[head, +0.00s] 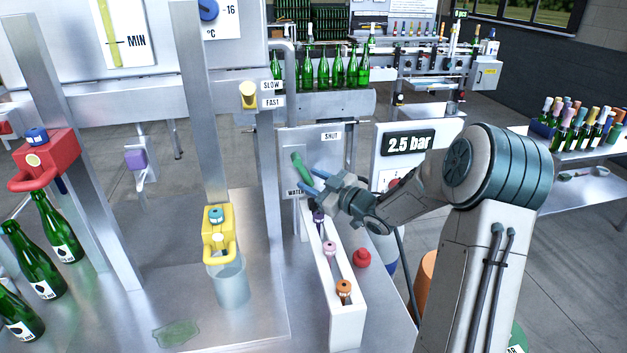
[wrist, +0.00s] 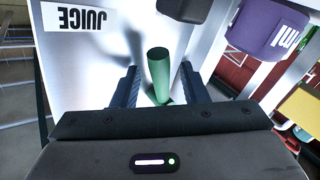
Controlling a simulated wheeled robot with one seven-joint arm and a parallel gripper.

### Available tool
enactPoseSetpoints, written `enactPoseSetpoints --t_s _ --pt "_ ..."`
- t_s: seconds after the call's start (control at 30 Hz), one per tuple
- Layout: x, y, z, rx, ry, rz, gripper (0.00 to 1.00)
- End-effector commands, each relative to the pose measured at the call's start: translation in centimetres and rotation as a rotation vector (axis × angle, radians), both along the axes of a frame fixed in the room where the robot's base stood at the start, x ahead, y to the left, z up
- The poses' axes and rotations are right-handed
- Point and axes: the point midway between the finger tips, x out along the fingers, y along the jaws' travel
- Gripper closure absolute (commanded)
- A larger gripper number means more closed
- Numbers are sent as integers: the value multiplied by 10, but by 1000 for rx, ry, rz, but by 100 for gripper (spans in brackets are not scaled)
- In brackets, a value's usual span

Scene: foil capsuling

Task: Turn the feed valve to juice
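The feed valve is a green handle (head: 302,169) on a grey metal panel (head: 342,153). In the head view the handle leans toward the upper left. A SHUT label (head: 331,136) is at the panel's upper right and a WATER label (head: 295,192) at its lower left. A JUICE label (wrist: 84,18) shows upside down in the wrist view, at the upper left. My gripper (head: 314,180) is at the panel, open. In the wrist view the green handle (wrist: 159,72) stands between its fingers, with a visible gap on each side.
A white rack (head: 333,290) with several coloured stoppers stands below my gripper. A red knob-like piece (head: 362,258) sits right of it. A gauge box reading 2.5 bar (head: 408,143) is right of the panel.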

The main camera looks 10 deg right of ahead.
Motion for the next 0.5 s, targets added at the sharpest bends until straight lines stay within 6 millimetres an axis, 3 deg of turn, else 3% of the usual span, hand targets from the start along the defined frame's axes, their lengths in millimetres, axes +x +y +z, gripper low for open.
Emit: enactPoseSetpoints --t_s 0.17,0.33,0.5 --pt "0 0 0 0 0 0 60" --pt "0 0 0 0 0 0 100" --pt "0 0 1 -10 -1 0 100"
